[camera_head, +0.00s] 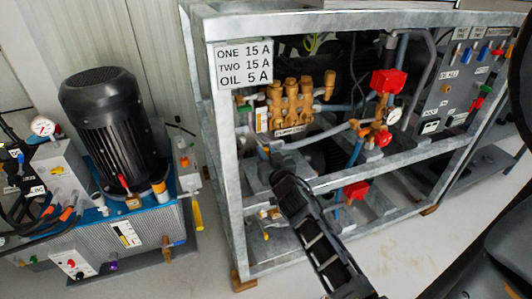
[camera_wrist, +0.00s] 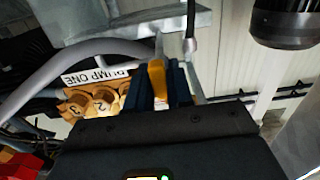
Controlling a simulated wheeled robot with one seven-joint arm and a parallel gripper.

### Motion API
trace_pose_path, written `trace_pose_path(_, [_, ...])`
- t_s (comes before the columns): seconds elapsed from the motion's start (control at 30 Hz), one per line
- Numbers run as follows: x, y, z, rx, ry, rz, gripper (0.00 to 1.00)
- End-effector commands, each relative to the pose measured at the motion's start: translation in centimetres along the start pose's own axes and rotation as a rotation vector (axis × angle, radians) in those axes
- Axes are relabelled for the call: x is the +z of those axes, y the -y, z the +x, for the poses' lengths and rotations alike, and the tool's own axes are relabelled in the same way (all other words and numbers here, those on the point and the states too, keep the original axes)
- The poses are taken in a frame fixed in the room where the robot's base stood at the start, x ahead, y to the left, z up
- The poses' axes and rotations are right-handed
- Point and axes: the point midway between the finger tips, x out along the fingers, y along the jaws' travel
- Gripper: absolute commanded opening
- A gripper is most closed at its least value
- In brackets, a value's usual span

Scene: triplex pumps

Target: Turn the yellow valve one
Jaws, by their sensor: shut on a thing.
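The yellow valve handle (camera_wrist: 157,78) stands between the two dark fingers of my gripper (camera_wrist: 158,88) in the wrist view. My gripper is shut on it. In the head view my arm reaches into the metal frame, and my gripper (camera_head: 272,158) is at the left side, just below the brass pump (camera_head: 290,105). The valve handle is mostly hidden there by my gripper. The brass pump's numbered caps (camera_wrist: 103,97) and a "PUMP ONE" label (camera_wrist: 95,76) show left of the fingers in the wrist view.
The grey frame (camera_head: 232,170) surrounds the pump, with bars close to my arm. A red box (camera_head: 388,82) and a gauge (camera_head: 394,114) are to the right. A black motor (camera_head: 112,120) stands on a unit at left. A grey pipe (camera_wrist: 85,58) passes near the fingers.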

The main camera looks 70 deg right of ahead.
Motion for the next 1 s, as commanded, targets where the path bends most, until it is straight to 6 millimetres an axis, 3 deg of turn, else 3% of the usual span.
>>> trace_pose_path(0.37, [0.08,0.00,-0.02,0.000,0.000,-0.066,0.00])
trace_pose_path(1.0, [0.13,0.23,-0.03,-0.001,0.000,-0.532,0.00])
